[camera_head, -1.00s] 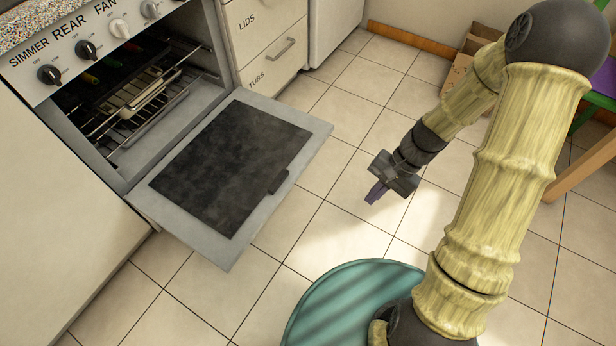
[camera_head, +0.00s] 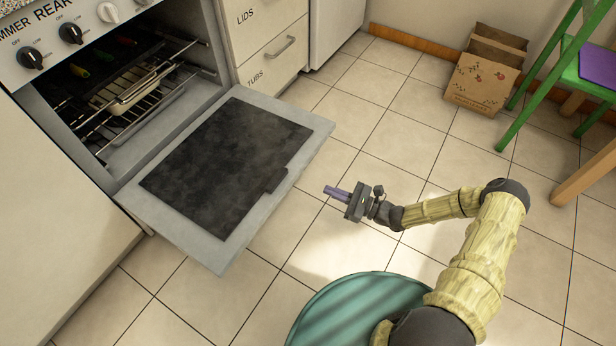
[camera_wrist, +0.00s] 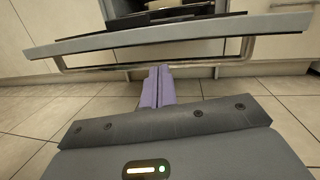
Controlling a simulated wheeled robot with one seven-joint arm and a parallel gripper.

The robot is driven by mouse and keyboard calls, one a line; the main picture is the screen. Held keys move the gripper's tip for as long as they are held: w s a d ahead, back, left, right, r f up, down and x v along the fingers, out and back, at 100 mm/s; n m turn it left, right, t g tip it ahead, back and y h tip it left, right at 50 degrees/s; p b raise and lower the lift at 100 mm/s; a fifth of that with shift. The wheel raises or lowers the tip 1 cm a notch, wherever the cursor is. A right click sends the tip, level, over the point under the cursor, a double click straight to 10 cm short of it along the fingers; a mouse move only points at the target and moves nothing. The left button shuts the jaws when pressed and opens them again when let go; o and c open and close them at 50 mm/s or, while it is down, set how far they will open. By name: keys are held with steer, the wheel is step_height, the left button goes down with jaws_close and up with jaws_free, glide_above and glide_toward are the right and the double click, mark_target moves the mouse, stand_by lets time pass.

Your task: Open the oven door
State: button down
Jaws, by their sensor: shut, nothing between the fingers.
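The oven (camera_head: 75,95) stands at the upper left in the head view. Its door (camera_head: 228,165) is folded down, lying about level, with the dark window facing up and the cavity exposed. A wire rack (camera_head: 130,105) with a pale tray on it shows inside. My gripper (camera_head: 327,190) is shut and empty, to the right of the door's outer edge and apart from it in the picture. In the wrist view, my purple fingers (camera_wrist: 157,75) are together and point towards the door's edge (camera_wrist: 190,34). A metal handle bar (camera_wrist: 215,66) shows below that edge.
Drawers labelled LIDS and TUBS (camera_head: 265,45) stand right of the oven. A green chair (camera_head: 585,65) is at the upper right. The tiled floor (camera_head: 385,130) between door and bags is clear.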

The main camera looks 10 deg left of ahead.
steer(key=w+f+m+t, duration=0.2)
steer(key=m+t, duration=0.1)
steer(key=shift+d+t, duration=0.3)
steer(key=shift+a, duration=0.1)
steer(key=b+x, duration=0.4)
steer(key=x, duration=0.5)
steer(key=shift+a+b, duration=0.3)
steer(key=shift+a, duration=0.1)
steer(key=shift+w, duration=0.1)
